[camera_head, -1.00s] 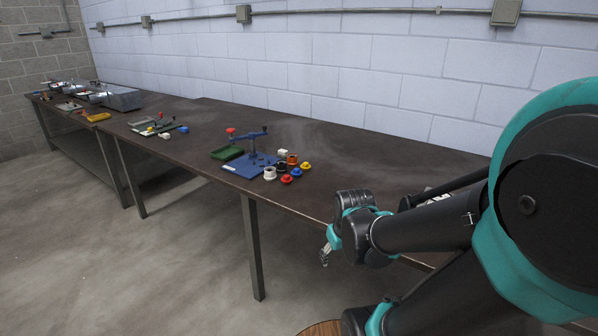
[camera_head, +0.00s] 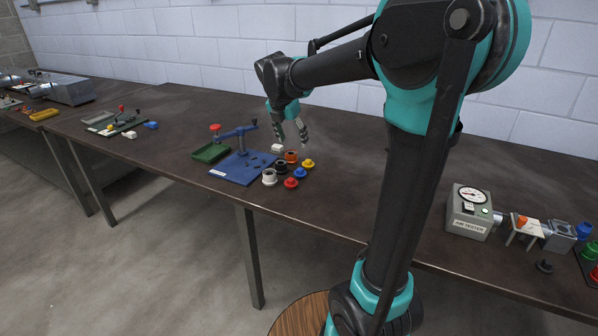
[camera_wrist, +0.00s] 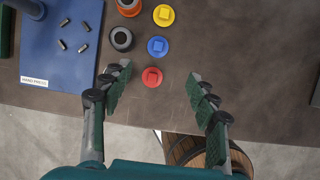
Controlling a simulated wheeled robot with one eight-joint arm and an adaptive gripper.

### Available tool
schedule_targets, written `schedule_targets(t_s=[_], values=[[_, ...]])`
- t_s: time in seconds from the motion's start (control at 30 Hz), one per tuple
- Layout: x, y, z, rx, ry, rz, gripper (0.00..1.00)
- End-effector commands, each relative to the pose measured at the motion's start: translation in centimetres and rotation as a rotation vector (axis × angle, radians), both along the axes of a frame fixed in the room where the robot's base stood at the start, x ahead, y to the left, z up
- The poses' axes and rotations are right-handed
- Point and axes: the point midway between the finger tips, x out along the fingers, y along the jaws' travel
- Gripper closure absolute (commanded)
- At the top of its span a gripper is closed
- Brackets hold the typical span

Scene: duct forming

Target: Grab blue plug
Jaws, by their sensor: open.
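The blue plug (camera_wrist: 158,47) is a round blue cap with a raised square centre, lying on the table. In the head view the blue plug (camera_head: 299,172) sits between the yellow plug (camera_head: 308,163) and the red plug (camera_head: 290,183). My gripper (camera_head: 292,141) is open and empty, above the table near the plugs. In the wrist view my gripper (camera_wrist: 162,84) has its fingers spread wide, with the red plug (camera_wrist: 152,77) and blue plug showing ahead between and beyond the fingertips.
A blue hand press (camera_head: 240,165) stands left of the plugs. An orange ring (camera_wrist: 129,6), a black ring (camera_wrist: 121,39) and a white ring (camera_head: 269,177) are close by. The table's front edge runs near the plugs. An air tester (camera_head: 470,212) stands at right.

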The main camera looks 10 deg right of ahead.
Motion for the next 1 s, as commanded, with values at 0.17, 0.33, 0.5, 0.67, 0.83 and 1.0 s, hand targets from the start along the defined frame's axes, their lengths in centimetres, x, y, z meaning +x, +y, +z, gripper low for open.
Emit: schedule_targets(t_s=[0.17, 0.33, 0.5, 0.67, 0.83, 1.0], values=[[0.9, -0.5, -2.2, -0.005, 0.002, 0.011, 0.41], [1.9, -1.3, -5.4, -0.004, 0.001, 0.009, 0.41], [3.0, -2.0, -8.4, -0.003, 0.002, 0.008, 0.41], [3.6, -2.5, -10.4, -0.003, 0.002, 0.008, 0.41], [3.9, -2.7, -11.2, -0.003, 0.002, 0.009, 0.41], [4.7, -3.1, -12.9, -0.003, 0.002, 0.008, 0.41]])
